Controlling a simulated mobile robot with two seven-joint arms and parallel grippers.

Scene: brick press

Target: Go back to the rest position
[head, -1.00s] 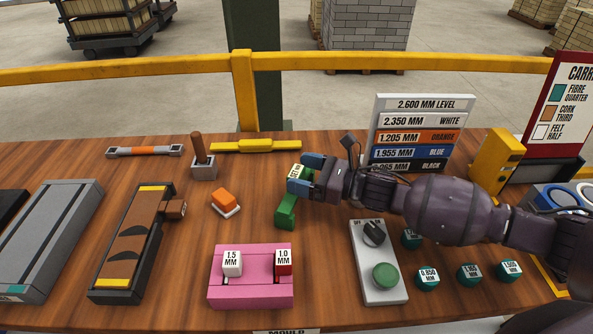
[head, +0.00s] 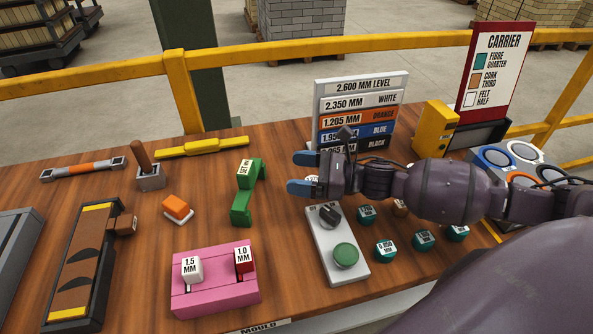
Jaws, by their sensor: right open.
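My right gripper (head: 303,173) is open, with its two blue-tipped fingers apart and pointing left. It is above the table, just behind the grey control box (head: 336,254) with its black knob and green button. Nothing shows between its fingers. The green block (head: 242,208) with a white label stands on the table to the left of the gripper, apart from it. My right arm comes in from the right and covers part of the table. My left gripper is not in view.
A pink block (head: 215,289) with white and red tabs sits at the front. Several teal labelled pieces (head: 386,250) lie right of the control box. The level sign (head: 360,110), a yellow device (head: 434,128) and the carrier sign (head: 497,70) stand behind. A yellow rail (head: 300,50) runs beyond the table.

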